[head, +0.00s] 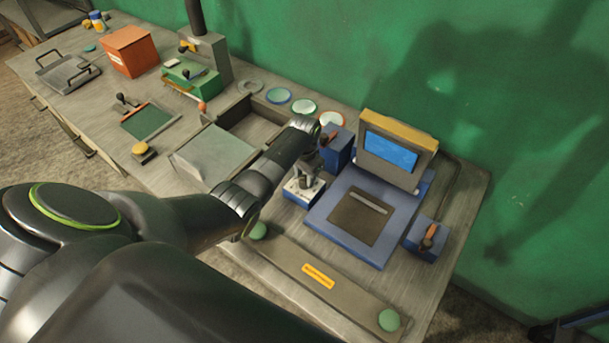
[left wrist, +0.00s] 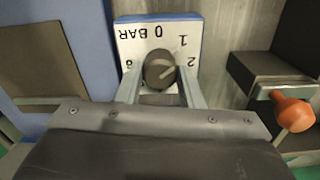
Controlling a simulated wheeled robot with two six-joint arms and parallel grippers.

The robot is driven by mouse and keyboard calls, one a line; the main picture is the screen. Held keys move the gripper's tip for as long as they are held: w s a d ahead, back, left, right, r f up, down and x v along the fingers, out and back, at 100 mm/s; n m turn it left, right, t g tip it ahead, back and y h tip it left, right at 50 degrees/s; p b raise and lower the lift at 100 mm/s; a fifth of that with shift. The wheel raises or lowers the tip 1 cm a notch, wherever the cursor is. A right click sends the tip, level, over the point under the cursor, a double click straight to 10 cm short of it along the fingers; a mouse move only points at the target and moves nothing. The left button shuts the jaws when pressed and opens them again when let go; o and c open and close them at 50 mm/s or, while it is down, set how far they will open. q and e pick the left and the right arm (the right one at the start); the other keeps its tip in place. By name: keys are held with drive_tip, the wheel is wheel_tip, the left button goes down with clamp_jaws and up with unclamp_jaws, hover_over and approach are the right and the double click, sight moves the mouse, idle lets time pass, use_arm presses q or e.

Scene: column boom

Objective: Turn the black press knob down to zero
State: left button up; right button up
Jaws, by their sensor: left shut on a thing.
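The black press knob (left wrist: 158,68) sits on a white dial plate (left wrist: 134,36) marked 0 BAR, 1, 2 and another number that is partly hidden. A pale line on the knob points to the right of the wrist picture, roughly toward the 2. My left gripper (left wrist: 160,84) is shut on the knob, one finger on each side. In the head view my left gripper (head: 309,180) reaches down to the small white-topped dial box (head: 291,190), left of the blue press; the knob is mostly hidden there. My right gripper is not in view.
The blue press base (head: 325,222) and screen (head: 391,152) stand right of the dial box. A blue box (head: 338,152) stands behind, another lever box (head: 424,240) at right. A front bar (head: 290,260) carries two green buttons. An orange knob (left wrist: 293,110) is close by in the wrist view.

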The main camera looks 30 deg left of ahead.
use_arm(q)
drive_tip(key=n, duration=0.5)
drive_tip(key=shift+n, duration=0.3)
drive_tip(key=n, duration=0.4)
drive_tip(key=shift+w+n, duration=0.1)
drive_tip(key=shift+n, duration=0.2)
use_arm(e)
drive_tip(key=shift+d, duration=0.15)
use_arm(q)
drive_tip(key=o, duration=1)
